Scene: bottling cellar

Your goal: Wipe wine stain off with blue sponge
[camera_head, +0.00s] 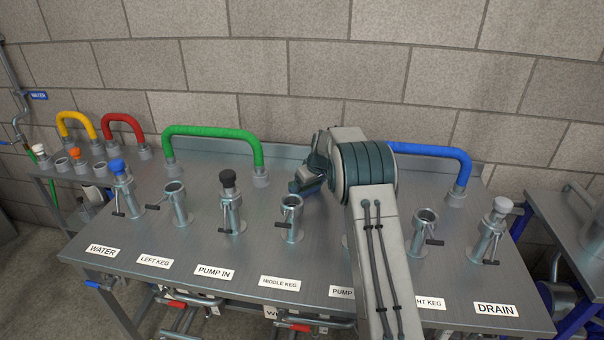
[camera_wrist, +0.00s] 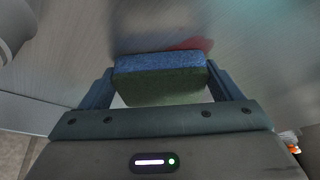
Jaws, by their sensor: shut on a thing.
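My gripper (camera_wrist: 160,82) is shut on the blue sponge (camera_wrist: 158,62), which has a blue layer and a dark green layer, in the wrist view. The sponge is held crosswise between both fingers, close to the metal surface; I cannot tell for sure whether it touches. A red wine stain (camera_wrist: 194,43) shows on the metal just past the sponge's upper right edge, partly hidden by it. In the head view my gripper (camera_head: 308,184) is over the back of the steel table (camera_head: 330,258), between the green and blue hoses. The sponge and stain cannot be made out there.
Valve pipes stand in a row along the table, including a black-capped one (camera_head: 230,200) and an open one (camera_head: 291,218) close in front of my gripper. A green hose (camera_head: 212,131) and a blue hose (camera_head: 435,150) arch at the back. A block wall (camera_head: 290,65) stands behind.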

